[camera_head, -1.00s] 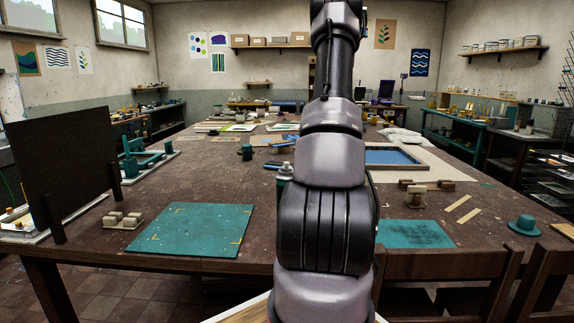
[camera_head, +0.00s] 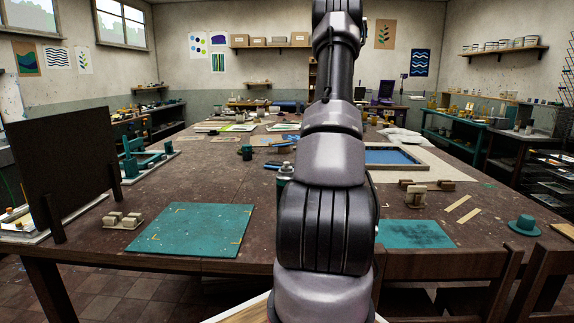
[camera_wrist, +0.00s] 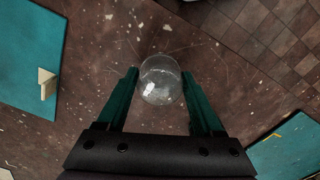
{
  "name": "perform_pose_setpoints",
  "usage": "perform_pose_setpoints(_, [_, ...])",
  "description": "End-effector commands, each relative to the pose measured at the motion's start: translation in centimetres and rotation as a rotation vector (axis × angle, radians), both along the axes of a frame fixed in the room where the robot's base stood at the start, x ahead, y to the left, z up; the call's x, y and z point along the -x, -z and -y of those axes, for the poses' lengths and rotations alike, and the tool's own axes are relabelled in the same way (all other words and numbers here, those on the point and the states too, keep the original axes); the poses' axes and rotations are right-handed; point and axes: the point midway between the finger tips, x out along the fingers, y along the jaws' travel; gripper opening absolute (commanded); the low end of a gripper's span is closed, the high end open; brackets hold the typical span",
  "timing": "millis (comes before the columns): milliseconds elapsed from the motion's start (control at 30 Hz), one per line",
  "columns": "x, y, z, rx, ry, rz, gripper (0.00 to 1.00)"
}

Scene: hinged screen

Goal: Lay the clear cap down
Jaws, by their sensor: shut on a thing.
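The clear cap (camera_wrist: 161,80) is a see-through dome between the teal fingers of my gripper (camera_wrist: 159,76) in the wrist view. My gripper is shut on it, with one finger on each side. Brown speckled tabletop shows below and around the cap. I cannot tell whether the cap touches the table. In the head view my own arm fills the middle and hides the gripper and the cap.
A teal mat with yellow corner marks (camera_head: 190,231) lies left on the table (camera_head: 110,250). A dark screen (camera_head: 65,165) stands far left. Chairs (camera_head: 445,270) line the near edge.

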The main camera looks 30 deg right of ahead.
Motion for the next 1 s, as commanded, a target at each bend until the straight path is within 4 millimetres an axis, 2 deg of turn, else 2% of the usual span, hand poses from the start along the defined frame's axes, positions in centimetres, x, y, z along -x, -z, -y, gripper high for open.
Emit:
perform_pose_setpoints(567, [0.0,1.8,0.0,0.0,-0.001,0.0,0.01])
perform_pose_setpoints(600, [0.0,1.8,0.0,0.0,-0.001,0.0,0.72])
perform_pose_setpoints(667, [0.0,1.8,0.0,0.0,-0.001,0.0,0.95])
perform_pose_setpoints(700, [0.0,1.8,0.0,0.0,-0.001,0.0,1.0])
perform_pose_setpoints(1000, [-0.1,1.3,0.0,0.001,0.0,0.002,1.0])
